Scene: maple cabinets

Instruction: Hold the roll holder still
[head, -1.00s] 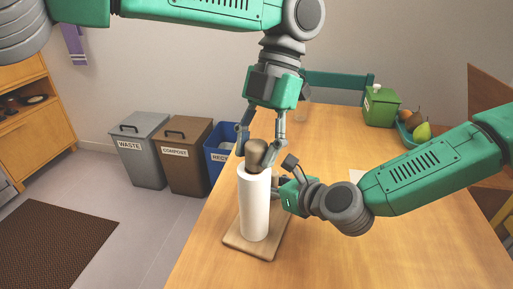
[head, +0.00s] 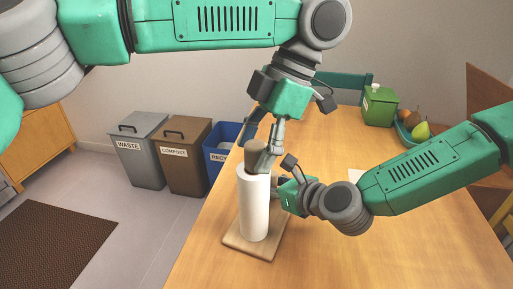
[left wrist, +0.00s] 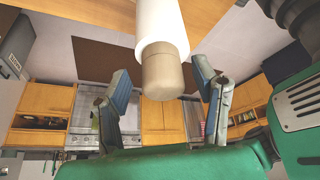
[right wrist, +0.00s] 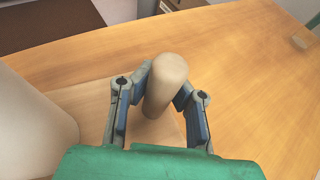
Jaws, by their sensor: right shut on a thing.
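The roll holder has a flat wooden base (head: 249,246) on the table, a wooden top knob (head: 257,155) and a short wooden post (right wrist: 165,85) beside the roll. A white paper roll (head: 254,208) stands upright on it. My left gripper (head: 256,152) is open at the top of the roll, with its fingers on either side of the knob. The left wrist view shows the knob (left wrist: 162,75) between the spread fingers, with gaps. My right gripper (right wrist: 163,90) is shut on the short post, low beside the roll. In the head view the roll hides this post.
The wooden table (head: 340,255) is clear in front and right of the holder. A green canister (head: 380,106) and a bowl of fruit (head: 413,130) stand at the back right. Grey, brown and blue bins (head: 184,158) stand on the floor at left.

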